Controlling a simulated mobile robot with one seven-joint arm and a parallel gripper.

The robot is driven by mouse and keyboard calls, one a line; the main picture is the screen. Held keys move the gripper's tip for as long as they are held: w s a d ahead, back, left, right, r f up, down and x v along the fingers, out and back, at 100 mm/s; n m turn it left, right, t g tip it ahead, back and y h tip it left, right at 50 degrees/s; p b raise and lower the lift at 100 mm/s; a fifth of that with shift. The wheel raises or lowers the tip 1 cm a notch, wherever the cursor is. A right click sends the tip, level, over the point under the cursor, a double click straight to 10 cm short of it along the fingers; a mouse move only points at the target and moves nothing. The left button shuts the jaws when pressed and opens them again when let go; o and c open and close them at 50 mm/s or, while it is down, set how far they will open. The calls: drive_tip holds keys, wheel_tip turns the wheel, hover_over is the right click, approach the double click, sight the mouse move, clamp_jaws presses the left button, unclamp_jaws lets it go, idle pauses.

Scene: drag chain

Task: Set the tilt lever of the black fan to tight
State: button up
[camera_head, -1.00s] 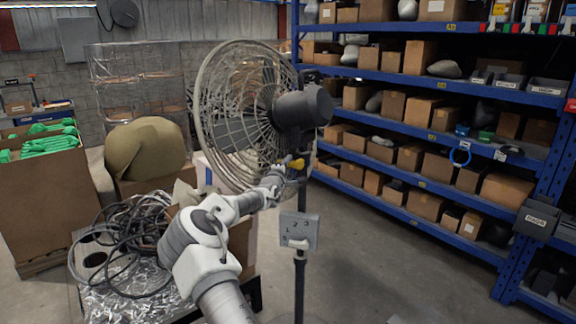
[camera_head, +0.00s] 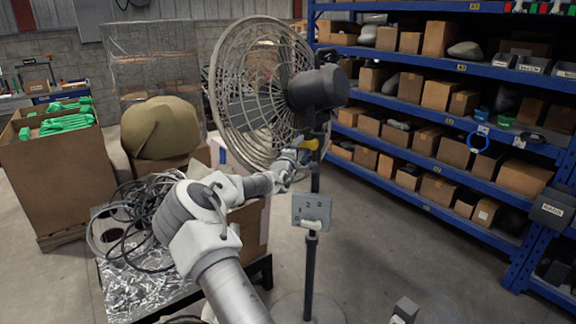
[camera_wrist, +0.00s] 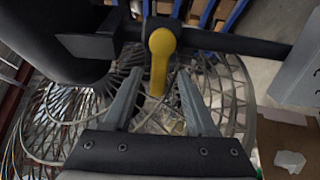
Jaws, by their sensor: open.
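The black fan (camera_head: 318,88) stands on a pole in front of my arm, its round wire cage (camera_head: 238,100) facing left. The yellow tilt lever (camera_wrist: 159,62) sits on the joint below the motor housing. It also shows in the head view (camera_head: 309,144), beside my gripper (camera_head: 297,162). In the wrist view my gripper (camera_wrist: 158,85) is open, with the lever's yellow arm between its two grey fingers, near their tips. I see a gap on each side of the lever, so the fingers seem not to touch it.
A grey control box (camera_head: 311,211) is on the pole below the lever. A foil-covered table (camera_head: 140,292) with coiled cables (camera_head: 140,215) is at left. Blue shelving (camera_head: 440,160) with boxes fills the right. Floor is clear between the pole and shelving.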

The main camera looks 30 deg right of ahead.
drive_tip(key=v, duration=1.4)
drive_tip(key=shift+d, duration=0.15)
